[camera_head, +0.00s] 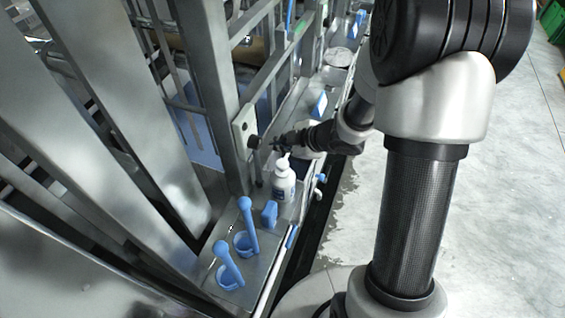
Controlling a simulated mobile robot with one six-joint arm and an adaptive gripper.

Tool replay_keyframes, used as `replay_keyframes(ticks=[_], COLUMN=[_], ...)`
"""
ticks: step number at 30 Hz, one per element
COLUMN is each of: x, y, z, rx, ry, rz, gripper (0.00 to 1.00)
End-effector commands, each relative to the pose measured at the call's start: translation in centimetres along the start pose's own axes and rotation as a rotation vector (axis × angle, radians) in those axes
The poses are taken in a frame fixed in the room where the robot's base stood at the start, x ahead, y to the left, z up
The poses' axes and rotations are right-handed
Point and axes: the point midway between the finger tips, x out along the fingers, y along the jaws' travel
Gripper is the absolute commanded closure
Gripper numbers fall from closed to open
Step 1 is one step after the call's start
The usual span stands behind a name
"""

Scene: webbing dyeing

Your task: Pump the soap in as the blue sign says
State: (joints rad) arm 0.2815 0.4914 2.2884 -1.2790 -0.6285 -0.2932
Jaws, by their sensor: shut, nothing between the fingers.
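A white soap bottle (284,183) with a pump head and a dark label stands upright on the metal ledge (262,262). My gripper (277,146) is shut and empty, just above and behind the pump head. I cannot tell whether it touches the pump. A small blue block (269,214), perhaps a sign, stands in front of the bottle; no writing on it is readable. Two blue cups, a nearer one (229,279) and a farther one (246,246), each have a blue round-ended handle sticking up.
A metal post with a grey plate (243,133) and dark knob stands left of my gripper. Another blue block (320,104) and a round pale lid (338,57) are farther along the ledge. Sloping metal frames crowd the left; grey floor (520,200) is clear at right.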

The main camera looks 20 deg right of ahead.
Motion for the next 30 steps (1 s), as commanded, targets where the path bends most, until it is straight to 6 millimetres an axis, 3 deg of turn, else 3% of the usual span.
replay_keyframes(ticks=[11,16,20,30], x=[0.0,-0.2,-0.6,-1.9], y=[0.0,0.3,0.8,2.2], z=[0.0,-0.1,-0.2,-0.4], rx=[0.005,0.117,0.334,1.066], ry=[0.000,-0.004,-0.010,-0.015], rz=[0.000,0.004,0.013,0.050], gripper=[1.00,1.00,1.00,1.00])
